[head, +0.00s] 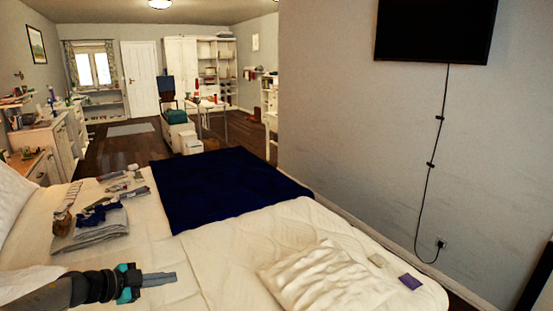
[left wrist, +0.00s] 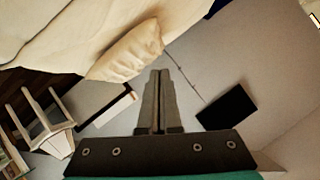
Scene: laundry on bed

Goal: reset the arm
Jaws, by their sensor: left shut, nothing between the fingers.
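My left gripper (head: 160,279) reaches in from the lower left of the head view, above the white bed (head: 215,262). It points to the right and its fingers are together with nothing between them. In the left wrist view the gripper (left wrist: 159,75) shows its two fingers side by side and closed. My right gripper is in neither view. A cream pillow (head: 325,277) lies on the bed to the right of the left gripper, apart from it.
Folded clothes (head: 100,228) and several small items lie on the bed's left part. A dark blue blanket (head: 215,185) covers the far end. A purple item (head: 410,281) lies near the right edge. A wall with a television (head: 435,30) stands at the right.

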